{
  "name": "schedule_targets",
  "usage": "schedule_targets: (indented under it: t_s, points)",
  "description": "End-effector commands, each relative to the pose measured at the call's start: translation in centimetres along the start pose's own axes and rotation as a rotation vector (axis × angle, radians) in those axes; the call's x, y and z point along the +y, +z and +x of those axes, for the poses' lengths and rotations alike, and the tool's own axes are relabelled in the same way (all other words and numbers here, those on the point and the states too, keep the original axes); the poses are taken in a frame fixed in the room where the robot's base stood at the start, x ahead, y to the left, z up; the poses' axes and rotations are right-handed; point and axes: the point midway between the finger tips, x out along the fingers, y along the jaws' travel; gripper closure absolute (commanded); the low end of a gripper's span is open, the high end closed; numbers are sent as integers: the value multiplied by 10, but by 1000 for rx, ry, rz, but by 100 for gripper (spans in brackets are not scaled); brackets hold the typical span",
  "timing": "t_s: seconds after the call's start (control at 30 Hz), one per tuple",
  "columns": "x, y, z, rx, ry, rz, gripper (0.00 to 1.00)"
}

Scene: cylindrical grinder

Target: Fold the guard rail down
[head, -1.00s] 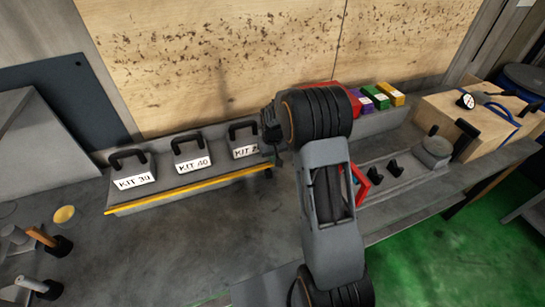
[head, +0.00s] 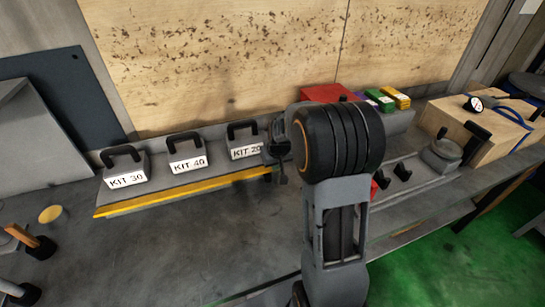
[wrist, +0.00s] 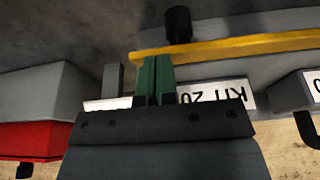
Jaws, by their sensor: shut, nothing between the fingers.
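The guard rail (head: 185,193) is a yellow bar along the front of the grey kit shelf in the head view. Three labelled kit blocks stand behind it: KIT 30 (head: 124,168), KIT 40 (head: 187,155) and KIT 20 (head: 245,142). In the wrist view, KIT 20 (wrist: 225,95) appears upside down and the rail (wrist: 235,45) crosses above it. A black knob (wrist: 178,25) stands by the rail near its end. My gripper (wrist: 155,62) has green fingers, shut and empty, with tips close to the rail; contact cannot be told. My arm hides the fingers in the head view.
Red, green and yellow boxes (head: 402,98) sit at the back right. A wooden crate (head: 480,135) stands further right. Tools with wooden handles (head: 28,236) lie at the left. The bench front (head: 150,255) is clear.

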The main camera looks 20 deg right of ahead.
Motion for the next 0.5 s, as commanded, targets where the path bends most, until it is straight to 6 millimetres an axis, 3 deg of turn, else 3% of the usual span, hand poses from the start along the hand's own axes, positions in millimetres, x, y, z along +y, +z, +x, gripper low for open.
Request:
schedule_targets:
  t_s: [0.17, 0.5]
  points:
    - [0, -1, -13, 4, 1, 0, 100]
    - [1, -1, -81, 5, 2, 1, 100]
